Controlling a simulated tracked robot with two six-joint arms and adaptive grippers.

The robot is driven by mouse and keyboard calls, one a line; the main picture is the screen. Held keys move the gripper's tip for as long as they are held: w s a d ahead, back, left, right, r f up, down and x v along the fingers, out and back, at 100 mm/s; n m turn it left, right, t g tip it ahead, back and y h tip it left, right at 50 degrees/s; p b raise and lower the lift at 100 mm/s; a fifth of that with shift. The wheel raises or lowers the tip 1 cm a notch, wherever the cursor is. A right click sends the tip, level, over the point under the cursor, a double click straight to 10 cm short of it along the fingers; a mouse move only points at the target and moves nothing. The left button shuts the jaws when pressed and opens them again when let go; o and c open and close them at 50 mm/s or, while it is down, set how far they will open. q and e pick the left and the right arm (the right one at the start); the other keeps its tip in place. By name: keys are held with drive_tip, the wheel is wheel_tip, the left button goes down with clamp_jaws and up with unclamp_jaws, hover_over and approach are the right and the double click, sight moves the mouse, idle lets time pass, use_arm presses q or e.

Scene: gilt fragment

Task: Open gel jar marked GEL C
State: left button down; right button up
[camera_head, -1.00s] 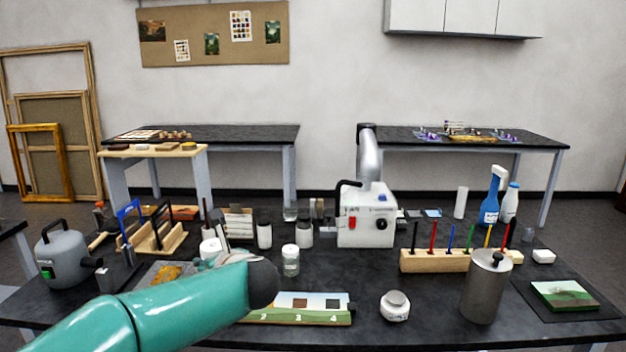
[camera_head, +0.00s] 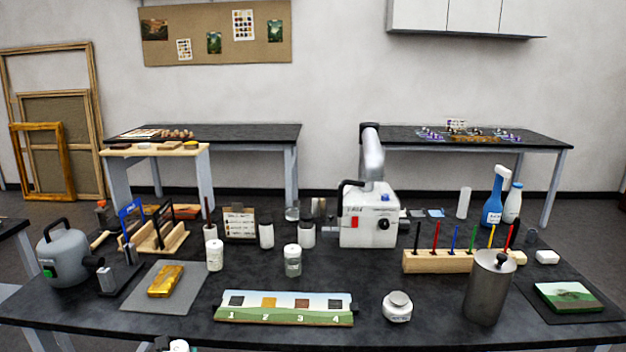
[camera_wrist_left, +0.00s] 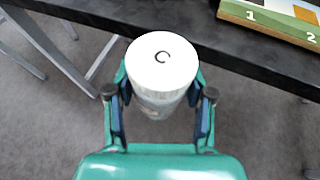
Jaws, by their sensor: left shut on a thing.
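A jar with a white lid (camera_wrist_left: 161,60) marked "C" is held upright between the fingers of my left gripper (camera_wrist_left: 159,105) in the left wrist view. The lid is on, and the jar's clear body shows below it. The jar is in front of the table edge, above the floor. In the head view only the white lid (camera_head: 179,345) shows at the bottom edge, with a sliver of my left gripper (camera_head: 172,348) around it. Two similar white-lidded jars stand on the table, one at left (camera_head: 215,256) and one near the middle (camera_head: 292,261). My right gripper is not in view.
A numbered strip (camera_head: 284,308) lies near the table's front edge. A gold piece (camera_head: 165,281) rests on a grey mat (camera_head: 190,296) at left. A round pot (camera_head: 397,306) and a metal canister (camera_head: 489,288) stand at right. Table between strip and pot is clear.

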use_arm(q)
drive_tip(key=s+d+f+m+h, duration=0.3)
drive_tip(key=d+h, duration=0.1)
drive_tip(key=d, duration=0.6)
drive_tip(key=shift+s+m+t, duration=0.3)
drive_tip(key=shift+s+t, duration=0.05)
drive_tip(key=shift+t, duration=0.05)
